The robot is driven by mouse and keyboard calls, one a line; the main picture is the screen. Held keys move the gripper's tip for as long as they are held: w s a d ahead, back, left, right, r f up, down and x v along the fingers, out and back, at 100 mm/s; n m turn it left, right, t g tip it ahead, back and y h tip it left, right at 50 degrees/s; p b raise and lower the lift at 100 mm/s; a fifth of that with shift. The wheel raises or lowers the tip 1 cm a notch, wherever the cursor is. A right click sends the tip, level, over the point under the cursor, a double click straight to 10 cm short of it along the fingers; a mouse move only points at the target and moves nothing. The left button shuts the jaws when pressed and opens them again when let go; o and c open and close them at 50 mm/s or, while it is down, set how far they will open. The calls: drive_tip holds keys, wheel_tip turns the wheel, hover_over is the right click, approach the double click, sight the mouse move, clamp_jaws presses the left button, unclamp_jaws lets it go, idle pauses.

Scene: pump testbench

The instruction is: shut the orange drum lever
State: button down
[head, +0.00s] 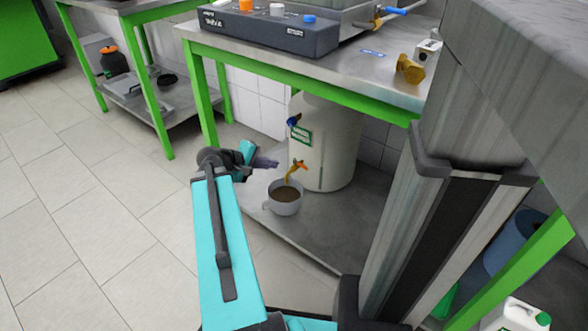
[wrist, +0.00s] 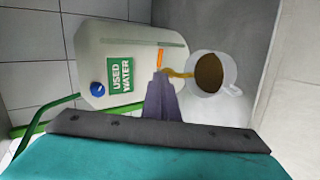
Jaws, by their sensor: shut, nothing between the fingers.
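The white drum (head: 335,150) stands on the low shelf under the bench; the wrist view shows it turned sideways (wrist: 98,50), with a green USED WATER label. Its orange lever (head: 299,164) is on the tap low on the drum's front, and shows as an orange strip in the wrist view (wrist: 160,58). Yellow-brown liquid (wrist: 180,73) runs from the tap into a white mug (head: 285,206) holding brown liquid. My gripper (head: 274,163) is shut and empty, its tips left of the lever in the head view. Whether the tips touch the lever cannot be told.
The lower shelf (head: 325,235) has bare room in front of the drum. A green bench rail (head: 300,80) runs above. A blue knob (head: 293,121) sits higher on the drum. The mug (wrist: 212,75) stands close beside my fingers in the wrist view.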

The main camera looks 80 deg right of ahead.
drive_tip(key=shift+f, duration=0.1)
drive_tip(key=b, duration=0.5)
approach(302, 166)
drive_tip(key=x, duration=0.4)
drive_tip(key=shift+b+x, duration=0.55)
drive_tip(key=shift+x, duration=0.65)
drive_tip(key=shift+w, duration=0.25)
